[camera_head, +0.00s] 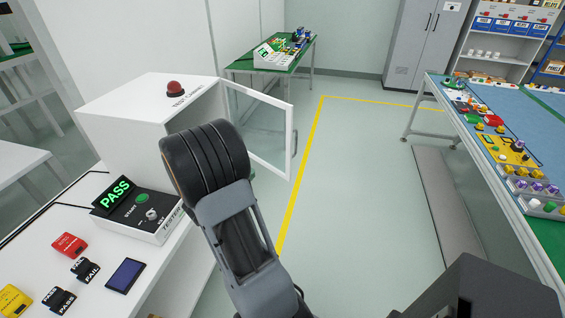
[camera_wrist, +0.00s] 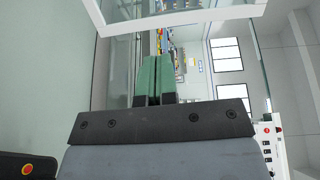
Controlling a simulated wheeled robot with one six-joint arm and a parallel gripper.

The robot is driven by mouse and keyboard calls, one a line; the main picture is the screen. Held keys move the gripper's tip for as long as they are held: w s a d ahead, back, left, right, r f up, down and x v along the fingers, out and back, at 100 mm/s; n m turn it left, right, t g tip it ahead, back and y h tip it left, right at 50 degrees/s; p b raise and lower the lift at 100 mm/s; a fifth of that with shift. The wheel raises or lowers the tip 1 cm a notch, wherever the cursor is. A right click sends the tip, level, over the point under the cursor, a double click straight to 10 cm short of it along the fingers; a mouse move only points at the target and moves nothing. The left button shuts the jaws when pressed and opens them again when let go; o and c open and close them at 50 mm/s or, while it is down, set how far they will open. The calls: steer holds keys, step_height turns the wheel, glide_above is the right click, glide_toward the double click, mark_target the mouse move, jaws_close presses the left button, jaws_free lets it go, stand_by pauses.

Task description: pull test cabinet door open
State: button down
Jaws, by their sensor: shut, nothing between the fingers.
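The white test cabinet (camera_head: 120,130) stands on the bench at the left, with a red button (camera_head: 175,88) on top. Its door (camera_head: 268,128), a white frame with a clear pane, stands swung open to the right. The door's handle (camera_head: 294,143) is on its outer right edge. My arm covers part of the cabinet front and opening. My gripper is hidden in the head view. In the wrist view my gripper (camera_wrist: 157,62) has its green fingers shut together and empty. A white frame (camera_wrist: 180,18), seemingly the door's, crosses the top of that view, beyond the fingertips.
A tester panel (camera_head: 140,210) with a lit PASS sign sits before the cabinet. Red, black and yellow blocks and a blue-screened piece (camera_head: 125,275) lie on the bench.

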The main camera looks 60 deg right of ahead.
steer(key=g, duration=0.1)
steer(key=p, duration=0.3)
glide_toward(287, 153)
steer(key=shift+m, duration=0.4)
steer(key=d, duration=0.5)
steer(key=s+d, duration=0.1)
steer(key=d, duration=0.1)
steer(key=shift+d, duration=0.25)
